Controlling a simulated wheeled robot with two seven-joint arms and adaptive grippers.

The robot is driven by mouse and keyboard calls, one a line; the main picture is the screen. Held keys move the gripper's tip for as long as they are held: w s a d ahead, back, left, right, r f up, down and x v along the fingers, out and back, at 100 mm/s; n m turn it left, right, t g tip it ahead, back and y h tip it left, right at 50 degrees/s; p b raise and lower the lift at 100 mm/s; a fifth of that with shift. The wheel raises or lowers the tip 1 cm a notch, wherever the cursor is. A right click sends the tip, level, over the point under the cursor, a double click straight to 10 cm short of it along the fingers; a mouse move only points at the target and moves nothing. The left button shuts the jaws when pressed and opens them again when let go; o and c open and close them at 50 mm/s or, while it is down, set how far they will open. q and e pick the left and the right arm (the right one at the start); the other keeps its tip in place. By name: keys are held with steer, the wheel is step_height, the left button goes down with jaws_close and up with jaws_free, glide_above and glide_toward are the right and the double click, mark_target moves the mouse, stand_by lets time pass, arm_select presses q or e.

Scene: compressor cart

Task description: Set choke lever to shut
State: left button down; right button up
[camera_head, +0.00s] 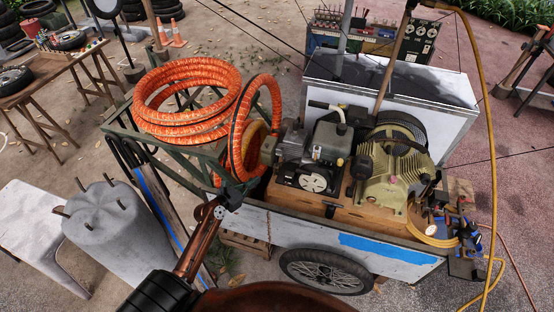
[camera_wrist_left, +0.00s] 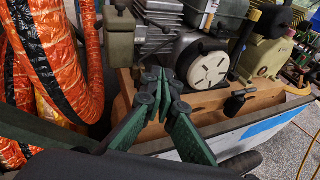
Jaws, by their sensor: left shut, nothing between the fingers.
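The small engine (camera_head: 312,150) sits on the wooden deck of the cart, with a white round starter cover (camera_head: 314,182) on its front. The engine also shows in the left wrist view (camera_wrist_left: 178,48), with the starter cover (camera_wrist_left: 208,69) right of my fingertips. I cannot make out the choke lever for certain in either view. My left gripper (camera_head: 231,194) is at the cart's near edge, left of and in front of the engine. In the left wrist view its green fingers (camera_wrist_left: 163,82) are shut with nothing between them, their tips seen against the engine's lower left. My right gripper is not in view.
Orange ribbed hose (camera_head: 187,97) lies coiled on a green frame, and a loop hangs left of the engine. A beige compressor pump (camera_head: 398,165) stands right of the engine. The cart's side wall (camera_head: 300,229) runs along the near edge.

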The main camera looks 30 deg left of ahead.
arm_select(q)
steer(key=r+x, duration=0.3)
steer(key=x, duration=1.1)
steer(key=shift+w+d+r+n+t, duration=0.3)
steer(key=shift+w+r+n, duration=0.05)
steer(key=shift+r+n, duration=0.05)
